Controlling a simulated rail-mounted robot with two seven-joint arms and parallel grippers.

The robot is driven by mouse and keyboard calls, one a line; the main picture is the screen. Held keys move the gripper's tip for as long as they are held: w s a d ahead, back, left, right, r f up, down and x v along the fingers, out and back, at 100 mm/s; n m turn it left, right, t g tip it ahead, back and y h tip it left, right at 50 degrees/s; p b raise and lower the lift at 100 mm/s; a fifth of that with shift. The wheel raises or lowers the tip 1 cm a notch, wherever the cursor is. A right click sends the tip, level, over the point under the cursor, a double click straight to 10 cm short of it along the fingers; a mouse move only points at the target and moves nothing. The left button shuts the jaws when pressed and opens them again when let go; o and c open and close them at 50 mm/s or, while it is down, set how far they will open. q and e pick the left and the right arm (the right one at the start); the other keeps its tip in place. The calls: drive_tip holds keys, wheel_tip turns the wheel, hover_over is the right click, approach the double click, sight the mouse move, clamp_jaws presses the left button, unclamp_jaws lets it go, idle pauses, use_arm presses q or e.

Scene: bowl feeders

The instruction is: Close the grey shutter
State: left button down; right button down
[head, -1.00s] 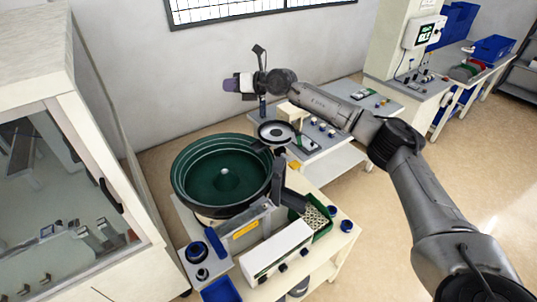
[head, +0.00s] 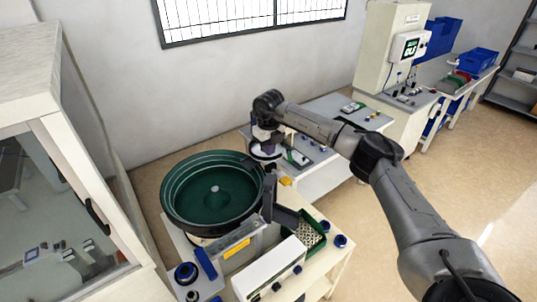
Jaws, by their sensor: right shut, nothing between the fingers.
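My right arm comes in from the lower right, and its gripper (head: 264,143) points down at the back right edge of the green bowl feeder (head: 184,210). The gripper is shut and empty. A dark grey upright part (head: 268,197) stands at the bowl's right side, below the gripper. My left gripper is out of view.
A white control box (head: 268,268) and a green tray of small parts (head: 308,236) stand in front of the bowl. A glass-doored cabinet (head: 62,130) fills the left. A side bench (head: 325,175) stands behind. Floor at the right is clear.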

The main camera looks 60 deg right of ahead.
sight(270, 179)
wheel_tip(270, 179, down, 12)
drive_tip(key=shift+f, duration=0.1)
idle(0.4)
wheel_tip(270, 179, down, 4)
drive_tip(key=shift+f+b, duration=0.15)
drive_tip(key=shift+b, duration=0.8)
drive_tip(key=shift+s+f, duration=0.1)
drive_tip(key=shift+f, duration=0.2)
wheel_tip(270, 179, up, 6)
drive_tip(key=p, duration=0.5)
wheel_tip(270, 179, up, 9)
drive_tip(key=b, duration=0.1)
